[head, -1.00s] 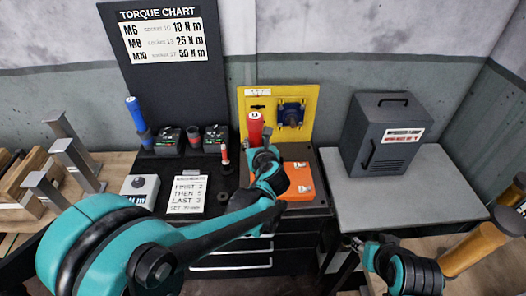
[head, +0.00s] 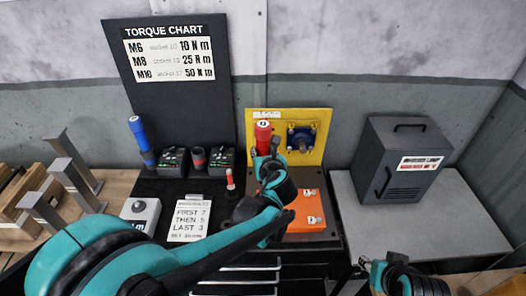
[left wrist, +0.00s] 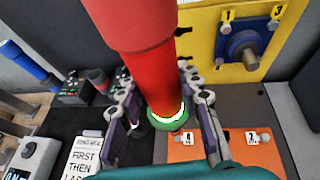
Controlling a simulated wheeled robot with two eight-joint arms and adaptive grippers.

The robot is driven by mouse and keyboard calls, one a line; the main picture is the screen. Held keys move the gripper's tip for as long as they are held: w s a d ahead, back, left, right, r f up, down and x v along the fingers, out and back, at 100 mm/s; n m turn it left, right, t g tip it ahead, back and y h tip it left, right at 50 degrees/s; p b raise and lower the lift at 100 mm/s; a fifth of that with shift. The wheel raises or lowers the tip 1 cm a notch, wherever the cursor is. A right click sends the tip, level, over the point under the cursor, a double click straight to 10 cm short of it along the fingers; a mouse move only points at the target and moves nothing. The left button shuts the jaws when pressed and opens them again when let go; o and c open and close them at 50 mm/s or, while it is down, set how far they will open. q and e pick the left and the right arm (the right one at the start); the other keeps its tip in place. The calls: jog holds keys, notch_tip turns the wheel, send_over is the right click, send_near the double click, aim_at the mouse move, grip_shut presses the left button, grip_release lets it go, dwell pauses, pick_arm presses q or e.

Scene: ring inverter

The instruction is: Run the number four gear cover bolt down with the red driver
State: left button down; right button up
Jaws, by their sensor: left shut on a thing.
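The red driver (head: 263,138) stands roughly upright in my left gripper (left wrist: 165,112), whose fingers are shut around its lower part. In the left wrist view the driver (left wrist: 150,75) shows a lit green ring at its lower end. Its tip is hidden, so I cannot tell whether it touches anything. The orange plate (head: 308,212) lies right of and below the gripper. In the left wrist view it carries small bolts beside tags four (left wrist: 187,137) and two (left wrist: 252,136). My right gripper (head: 364,264) is at the lower edge, and its jaws are unclear.
A yellow panel (head: 322,120) with a blue flange (head: 301,137) stands behind the plate. A blue driver (head: 139,132), chargers (head: 174,160) and an instruction card (head: 190,220) are to the left. A grey box (head: 400,160) stands on the right-hand table, which has free room.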

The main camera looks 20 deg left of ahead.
pick_arm(q)
jog(key=shift+f+b, duration=2.4)
jog(key=shift+f, duration=0.55)
jog(key=shift+r, duration=0.25)
jog(key=shift+f+b, duration=0.85)
jog(key=shift+f, duration=0.4)
jog(key=shift+r, duration=0.15)
dwell(0.4)
jog(key=shift+r+p, duration=2.15)
jog(key=shift+r, duration=0.3)
jog(key=shift+f, duration=0.1)
